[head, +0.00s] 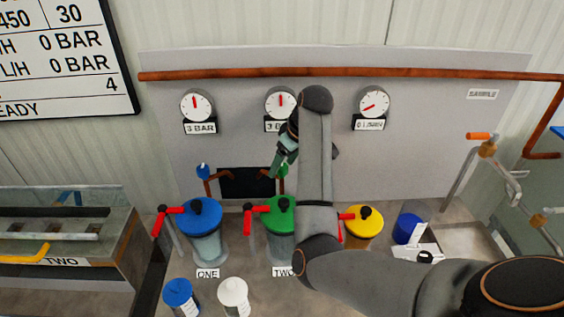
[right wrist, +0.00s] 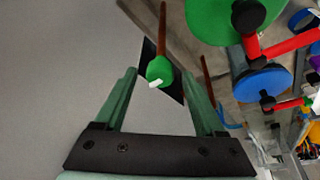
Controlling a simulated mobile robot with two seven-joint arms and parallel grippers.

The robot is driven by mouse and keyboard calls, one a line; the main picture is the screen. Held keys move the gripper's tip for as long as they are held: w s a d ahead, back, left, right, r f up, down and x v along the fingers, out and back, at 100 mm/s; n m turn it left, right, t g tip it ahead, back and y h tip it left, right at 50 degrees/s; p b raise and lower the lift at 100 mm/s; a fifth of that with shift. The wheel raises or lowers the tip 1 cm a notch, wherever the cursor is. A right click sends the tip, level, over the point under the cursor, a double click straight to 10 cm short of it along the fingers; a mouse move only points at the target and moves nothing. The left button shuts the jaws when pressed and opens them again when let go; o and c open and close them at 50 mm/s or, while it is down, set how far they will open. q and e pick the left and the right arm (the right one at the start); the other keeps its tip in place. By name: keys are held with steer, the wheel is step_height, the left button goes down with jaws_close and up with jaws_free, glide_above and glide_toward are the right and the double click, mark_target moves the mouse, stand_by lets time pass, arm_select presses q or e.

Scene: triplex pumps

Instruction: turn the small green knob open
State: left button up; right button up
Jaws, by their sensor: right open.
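The small green knob (right wrist: 159,70), with a white mark on its face, sits on a thin copper pipe. In the right wrist view it lies between the tips of my right gripper's (right wrist: 160,76) two green fingers, with a gap on each side. I cannot tell whether the fingertips reach around it or stop short. In the head view my right gripper (head: 281,163) points down at the back panel above the green-lidded pump, and the knob there (head: 283,170) is mostly hidden by it. The right gripper is open and empty. My left gripper is not in view.
Below stand pumps with blue (head: 199,215), green (head: 266,215) and yellow (head: 364,222) lids and red handles. A small blue knob (head: 203,172) is on the left pipe. Three gauges hang above, and a copper pipe (head: 230,75) runs along the panel top.

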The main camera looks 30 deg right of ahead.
jaws_close()
stand_by(0.4)
steer(key=shift+m, duration=0.3)
steer(key=m+h, duration=0.1)
steer(key=m, duration=0.2)
steer(key=shift+a+m+h, duration=0.15)
steer(key=shift+m+h, duration=0.25)
steer(key=m, duration=0.2)
steer(key=m+h, duration=0.1)
steer(key=m, duration=0.1)
steer(key=shift+w+a+m+h, duration=0.1)
steer(key=shift+m+h, duration=0.2)
steer(key=m+g+h, duration=0.1)
steer(key=m, duration=0.3)
steer(key=shift+w+a, duration=0.1)
steer(key=shift+w+m+g+h, duration=0.1)
steer(key=shift+m+g+h, duration=0.3)
steer(key=shift+m, duration=0.8)
steer(key=shift+m+g+h, duration=0.1)
steer(key=shift+m+g, duration=0.5)
steer(key=shift+m, duration=0.6)
jaws_free()
